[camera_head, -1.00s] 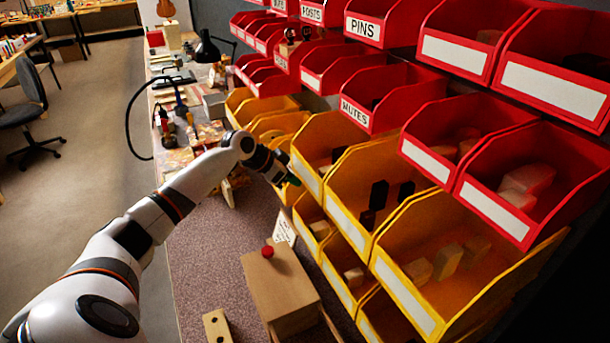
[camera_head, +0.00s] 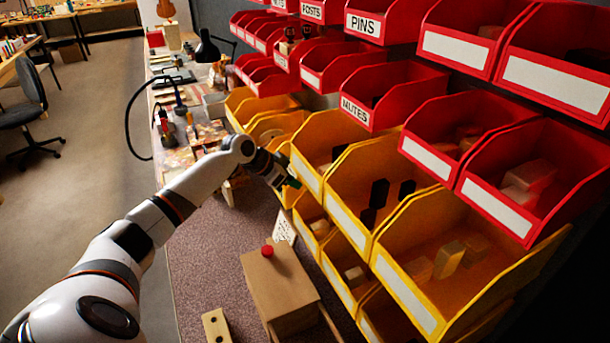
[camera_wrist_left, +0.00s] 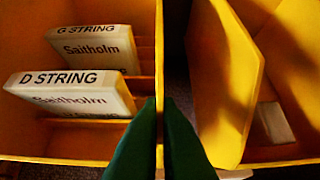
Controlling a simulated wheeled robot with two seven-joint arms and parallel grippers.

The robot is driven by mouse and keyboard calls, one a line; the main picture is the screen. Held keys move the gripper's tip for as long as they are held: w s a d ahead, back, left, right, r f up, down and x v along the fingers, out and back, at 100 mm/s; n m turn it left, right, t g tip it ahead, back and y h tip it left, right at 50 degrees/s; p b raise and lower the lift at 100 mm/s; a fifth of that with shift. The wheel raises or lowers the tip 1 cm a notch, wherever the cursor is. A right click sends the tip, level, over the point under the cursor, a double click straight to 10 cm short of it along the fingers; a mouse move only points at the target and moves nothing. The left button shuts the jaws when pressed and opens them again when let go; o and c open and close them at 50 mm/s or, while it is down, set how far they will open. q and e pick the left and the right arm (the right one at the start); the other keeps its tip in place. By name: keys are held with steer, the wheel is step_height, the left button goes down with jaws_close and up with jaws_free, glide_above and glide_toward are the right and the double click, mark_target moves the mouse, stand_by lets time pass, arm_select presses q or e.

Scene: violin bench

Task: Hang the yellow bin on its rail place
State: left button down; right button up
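Several yellow bins hang in rows at the right in the head view; one large yellow bin (camera_head: 348,213) holds dark pieces. My left gripper (camera_head: 294,183) reaches the left front of these bins. In the left wrist view, its green fingertips (camera_wrist_left: 160,100) are close together with a narrow gap. They are at the edge of a yellow bin (camera_wrist_left: 75,140) holding D STRING and G STRING packs. A yellow strip shows between the fingers; I cannot tell whether they grip it. Another yellow bin (camera_wrist_left: 228,80) is on the right. My right gripper is out of view.
Red bins (camera_head: 375,105) hang above the yellow ones. A wooden box (camera_head: 278,290) with a red knob stands on the speckled bench (camera_head: 205,250), below the gripper. A small sign (camera_head: 284,228) stands close behind it. A black lamp (camera_head: 207,48) is farther back.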

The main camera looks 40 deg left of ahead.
arm_select(q)
steer(key=shift+s+f, duration=0.1)
steer(key=shift+f, duration=0.25)
stand_by(0.4)
steer(key=c, duration=1.6)
jaws_free()
steer(key=shift+o, duration=0.2)
steer(key=b+v, duration=0.2)
steer(key=v, duration=1)
